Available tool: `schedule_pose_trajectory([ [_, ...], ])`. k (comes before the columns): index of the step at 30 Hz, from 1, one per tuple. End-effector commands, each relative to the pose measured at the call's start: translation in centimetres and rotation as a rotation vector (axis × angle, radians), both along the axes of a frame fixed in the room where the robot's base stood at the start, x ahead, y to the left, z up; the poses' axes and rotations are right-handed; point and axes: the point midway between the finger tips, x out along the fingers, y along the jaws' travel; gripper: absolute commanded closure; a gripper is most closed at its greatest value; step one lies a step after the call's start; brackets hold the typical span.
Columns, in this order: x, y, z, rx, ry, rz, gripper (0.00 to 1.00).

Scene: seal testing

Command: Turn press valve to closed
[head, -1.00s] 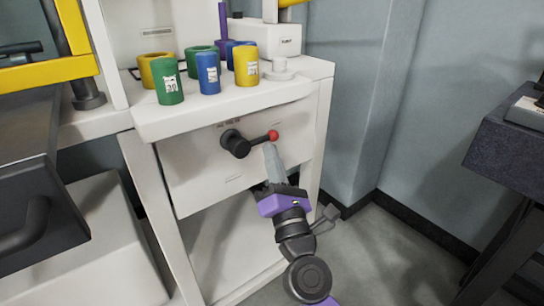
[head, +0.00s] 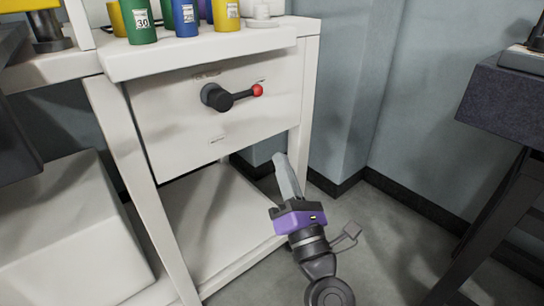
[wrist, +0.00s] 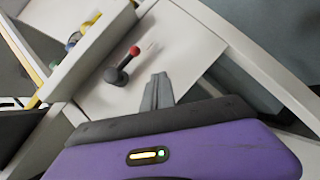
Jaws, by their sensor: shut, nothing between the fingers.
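The press valve is a black hub with a black lever (head: 219,97) on the white front panel (head: 180,130) of the bench. Its lever points right and ends in a red ball knob (head: 257,90). The valve also shows in the wrist view (wrist: 118,74), with the red knob (wrist: 135,50) up and right of the hub. My gripper (head: 279,158) is shut and empty, below and right of the knob and apart from it. In the wrist view my shut fingers (wrist: 158,82) are right of the valve. Small labels near the valve are too blurred to read.
Green (head: 140,22), blue (head: 185,18) and yellow (head: 227,15) cylinders stand on the bench top above. An open lower shelf (head: 205,215) is below the panel. A dark table (head: 510,105) stands at the right. Floor between is clear.

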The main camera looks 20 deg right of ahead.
Motion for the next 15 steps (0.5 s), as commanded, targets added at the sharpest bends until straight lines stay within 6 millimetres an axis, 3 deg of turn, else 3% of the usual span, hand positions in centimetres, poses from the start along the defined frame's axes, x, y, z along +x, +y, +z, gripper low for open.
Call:
schedule_pose_trajectory([
  [15,-0.89,-0.26,-0.61,0.000,0.002,0.001,1.00],
])
